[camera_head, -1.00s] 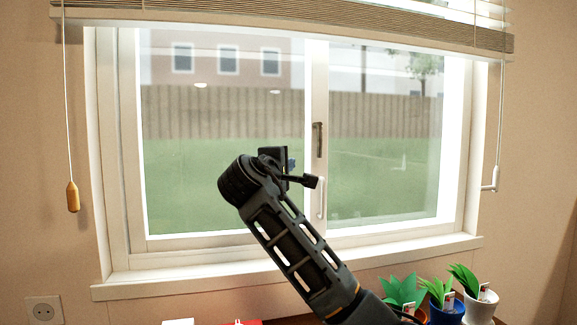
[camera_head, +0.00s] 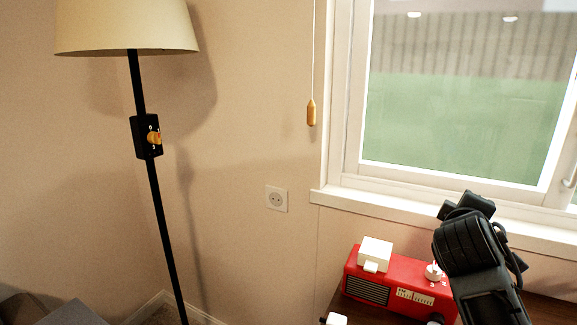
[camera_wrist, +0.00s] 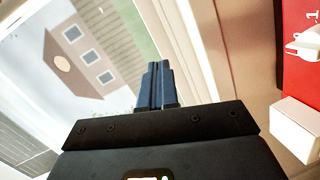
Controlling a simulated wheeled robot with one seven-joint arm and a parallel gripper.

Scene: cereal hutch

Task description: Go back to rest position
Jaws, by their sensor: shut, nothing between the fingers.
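My gripper is raised in front of the window at the right of the head view, and my arm hides its fingers there. In the wrist view my gripper (camera_wrist: 158,84) shows its two blue-grey fingers close together with nothing between them. It is apart from the window frame and the red radio. The red radio (camera_head: 368,271) stands below and left of my arm in the head view. Part of the red radio also shows at the right edge of the wrist view (camera_wrist: 294,72).
A floor lamp (camera_head: 160,210) with a cream shade stands at the left. A wall socket (camera_head: 276,198) and a blind cord pull (camera_head: 311,113) are on the wall. The windowsill (camera_head: 400,212) runs behind my arm. A white block (camera_head: 375,250) sits on the radio.

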